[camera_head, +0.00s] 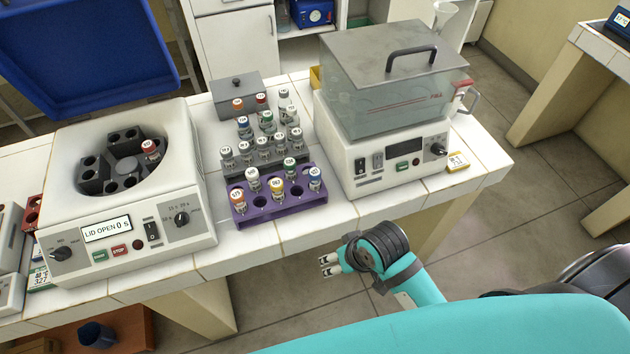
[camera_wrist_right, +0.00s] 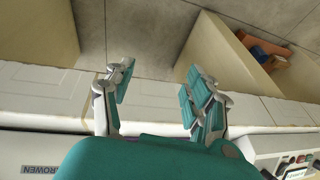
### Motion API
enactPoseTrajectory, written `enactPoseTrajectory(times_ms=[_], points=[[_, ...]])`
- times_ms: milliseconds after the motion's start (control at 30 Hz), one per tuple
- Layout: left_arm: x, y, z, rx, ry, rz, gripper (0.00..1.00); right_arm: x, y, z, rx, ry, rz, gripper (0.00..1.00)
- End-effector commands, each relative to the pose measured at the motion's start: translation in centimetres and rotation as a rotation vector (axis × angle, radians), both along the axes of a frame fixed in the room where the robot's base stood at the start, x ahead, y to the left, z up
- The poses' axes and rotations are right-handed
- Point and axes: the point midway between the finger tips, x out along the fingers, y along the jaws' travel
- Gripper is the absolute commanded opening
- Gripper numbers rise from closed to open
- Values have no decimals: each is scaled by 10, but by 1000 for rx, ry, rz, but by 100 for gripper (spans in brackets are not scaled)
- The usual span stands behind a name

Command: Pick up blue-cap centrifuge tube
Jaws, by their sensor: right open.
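The blue-cap centrifuge tube (camera_head: 315,178) stands upright at the right end of the purple rack (camera_head: 262,214) on the white tiled bench. Its lower part is hidden in the rack. Several tubes with white, yellow, orange and green caps share this rack. My right gripper (camera_head: 328,265) is in front of the bench edge, below and apart from the rack, and holds nothing. In the right wrist view its two fingers (camera_wrist_right: 155,92) are spread with an empty gap. My left gripper is not in view.
An open centrifuge (camera_head: 190,219) with a red-cap tube (camera_head: 151,147) in its rotor stands left of the racks. A grey rack (camera_head: 265,158) with more tubes is just behind. A water bath (camera_head: 372,170) stands close on the right. Floor is clear in front of the bench.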

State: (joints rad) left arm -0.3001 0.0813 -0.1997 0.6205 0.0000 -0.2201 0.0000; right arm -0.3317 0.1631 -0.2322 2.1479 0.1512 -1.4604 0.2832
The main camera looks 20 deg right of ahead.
Motion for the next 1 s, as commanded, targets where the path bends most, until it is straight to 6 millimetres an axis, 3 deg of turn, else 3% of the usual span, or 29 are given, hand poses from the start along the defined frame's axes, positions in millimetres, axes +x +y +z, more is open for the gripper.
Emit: enactPoseTrajectory(times_ms=[33, 100, 300, 500, 667, 800, 1000], points=[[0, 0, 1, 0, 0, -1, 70, 14, 11, 24, 40, -12, -19, 55], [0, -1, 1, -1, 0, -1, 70, 24, 25, 43, 90, 4, -52, 55], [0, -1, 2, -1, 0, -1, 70, 54, 59, 85, 193, 82, -153, 55], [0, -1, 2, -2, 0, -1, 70, 93, 76, 125, 216, 208, -337, 55], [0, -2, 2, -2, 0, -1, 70, 128, 67, 161, 167, 301, -588, 55], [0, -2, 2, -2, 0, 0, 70, 157, 46, 200, 109, 344, -864, 55], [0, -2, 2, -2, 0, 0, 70, 181, 16, 251, 64, 356, -1199, 55]])
